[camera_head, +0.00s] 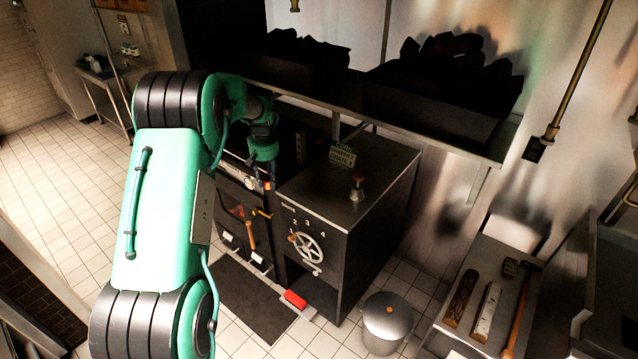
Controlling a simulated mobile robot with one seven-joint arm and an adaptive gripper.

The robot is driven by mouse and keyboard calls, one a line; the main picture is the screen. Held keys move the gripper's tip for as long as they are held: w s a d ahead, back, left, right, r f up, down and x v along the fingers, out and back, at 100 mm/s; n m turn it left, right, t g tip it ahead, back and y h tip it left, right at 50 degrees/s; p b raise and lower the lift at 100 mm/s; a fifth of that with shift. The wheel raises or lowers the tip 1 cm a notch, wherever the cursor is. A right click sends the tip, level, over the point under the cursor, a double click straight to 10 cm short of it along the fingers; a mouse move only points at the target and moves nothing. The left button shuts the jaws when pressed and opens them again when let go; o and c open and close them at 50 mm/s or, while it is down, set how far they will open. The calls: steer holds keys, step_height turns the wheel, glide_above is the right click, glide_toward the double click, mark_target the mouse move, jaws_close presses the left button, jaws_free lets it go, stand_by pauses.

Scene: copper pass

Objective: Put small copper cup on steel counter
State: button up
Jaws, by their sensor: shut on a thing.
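My gripper (266,178) is at the end of my green arm, low in front of the dark stove, left of the steel-topped cabinet. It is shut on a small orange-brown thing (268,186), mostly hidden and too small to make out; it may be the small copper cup. The cabinet's steel top (330,200) is a grey surface right of my gripper and may be the steel counter. A small fitting with a reddish top (357,188) stands upright on it; I cannot tell what it is.
A sign (342,155) stands at the cabinet top's back edge. A handwheel (307,247) is on its front. A shelf with dark coal boxes (440,95) runs behind.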

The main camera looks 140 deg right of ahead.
steer(key=s+a+m, duration=0.1)
steer(key=s+a, duration=0.6)
steer(key=a, duration=0.2)
step_height(320, 180, down, 11)
steer(key=shift+f, duration=0.1)
steer(key=shift+s, duration=0.1)
glide_above(307, 192)
steer(key=shift+f+p, duration=0.45)
steer(key=shift+f, duration=0.25)
stand_by(0.4)
steer(key=shift+f, duration=0.1)
steer(key=shift+f, duration=1.7)
steer(key=shift+f, duration=0.15)
